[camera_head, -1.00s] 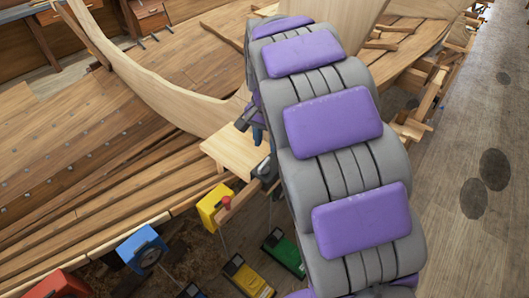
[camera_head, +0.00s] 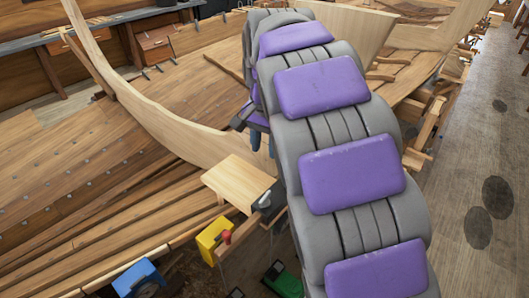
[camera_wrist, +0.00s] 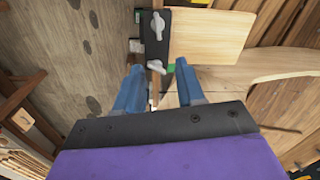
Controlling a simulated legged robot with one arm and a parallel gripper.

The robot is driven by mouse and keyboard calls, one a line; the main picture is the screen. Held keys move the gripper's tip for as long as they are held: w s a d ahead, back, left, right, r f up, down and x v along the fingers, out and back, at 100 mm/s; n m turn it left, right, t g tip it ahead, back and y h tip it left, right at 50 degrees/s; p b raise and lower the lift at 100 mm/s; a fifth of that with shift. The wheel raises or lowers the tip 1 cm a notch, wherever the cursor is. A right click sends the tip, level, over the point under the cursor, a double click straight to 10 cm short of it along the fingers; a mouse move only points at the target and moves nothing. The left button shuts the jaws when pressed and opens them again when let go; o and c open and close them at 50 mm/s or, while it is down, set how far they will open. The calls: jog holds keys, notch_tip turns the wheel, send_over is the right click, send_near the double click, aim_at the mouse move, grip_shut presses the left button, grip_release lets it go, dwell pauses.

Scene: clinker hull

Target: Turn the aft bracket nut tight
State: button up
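A black bracket (camera_wrist: 153,42) with two pale grey wing nuts sits at the end of a light wooden board in the wrist view. One wing nut (camera_wrist: 157,25) is farther from my gripper, and the other wing nut (camera_wrist: 155,66) is nearer. I cannot tell from the picture alone which is aft. My gripper (camera_wrist: 158,70) has two blue fingers spread apart, with the nearer nut appearing between their tips; contact cannot be told. In the head view the bracket (camera_head: 264,199) is at the board's right corner, partly beside my arm, and the blue fingers show above it.
The wooden board (camera_head: 238,182) juts from the planked hull (camera_head: 75,160). Floor (camera_head: 480,150) at right is open.

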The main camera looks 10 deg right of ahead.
jog(key=g+y+p, duration=0.3)
jog(key=g+p, duration=0.1)
jog(key=p, duration=0.2)
send_near(265, 195)
jog(key=shift+m, duration=0.3)
jog(key=x, duration=0.9)
grip_shut()
dwell(0.4)
